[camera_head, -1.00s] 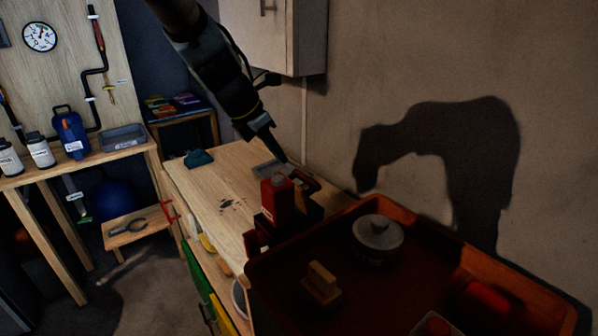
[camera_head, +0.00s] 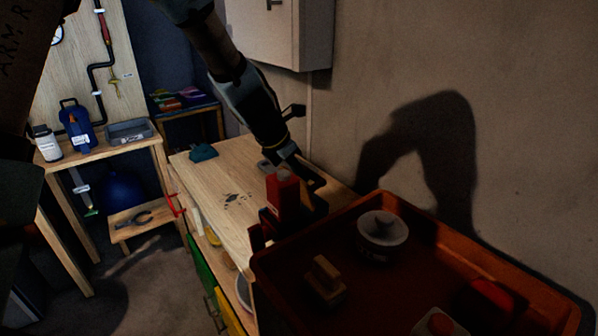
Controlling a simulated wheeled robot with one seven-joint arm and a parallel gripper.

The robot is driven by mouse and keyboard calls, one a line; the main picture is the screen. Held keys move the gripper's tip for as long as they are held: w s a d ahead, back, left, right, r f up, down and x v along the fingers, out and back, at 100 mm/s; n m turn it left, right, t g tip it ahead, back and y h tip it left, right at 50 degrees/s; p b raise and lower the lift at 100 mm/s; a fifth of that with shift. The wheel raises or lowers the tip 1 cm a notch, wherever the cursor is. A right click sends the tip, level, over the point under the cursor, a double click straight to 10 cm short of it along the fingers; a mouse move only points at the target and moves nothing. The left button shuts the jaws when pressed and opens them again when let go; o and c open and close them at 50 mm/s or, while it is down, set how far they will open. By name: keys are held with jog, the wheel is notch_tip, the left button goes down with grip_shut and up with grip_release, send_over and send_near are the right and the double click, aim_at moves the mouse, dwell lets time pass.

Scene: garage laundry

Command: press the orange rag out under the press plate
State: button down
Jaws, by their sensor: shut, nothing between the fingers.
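My gripper (camera_head: 292,160) hangs from the upper left, over the back of the wooden bench, just behind a red upright block. It looks shut and empty. The red block (camera_head: 284,192) stands on a dark base at the bench's right end; I cannot tell whether it is part of the press. The press plate cannot be made out clearly; that area is dark and partly covered by my gripper. I cannot make out an orange rag. A teal cloth-like thing (camera_head: 203,152) lies at the bench's far left corner.
A large orange-red tray (camera_head: 410,205) fills the front right, holding a lidded pot (camera_head: 382,234), a wooden-handled block (camera_head: 326,283) and red items. The bench's middle (camera_head: 215,185) is mostly clear, with dark spots. A wall cabinet (camera_head: 280,30) hangs above.

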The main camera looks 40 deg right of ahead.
aim_at(313, 171)
jog(key=shift+d+r+p, duration=0.35)
jog(key=shift+d+p, duration=0.25)
jog(key=shift+p, duration=0.5)
jog(key=shift+d+f+p, duration=0.1)
jog(key=shift+d+p, duration=0.5)
jog(key=shift+p, duration=0.05)
jog(key=shift+s+d+f, duration=0.1)
jog(key=shift+d, duration=0.25)
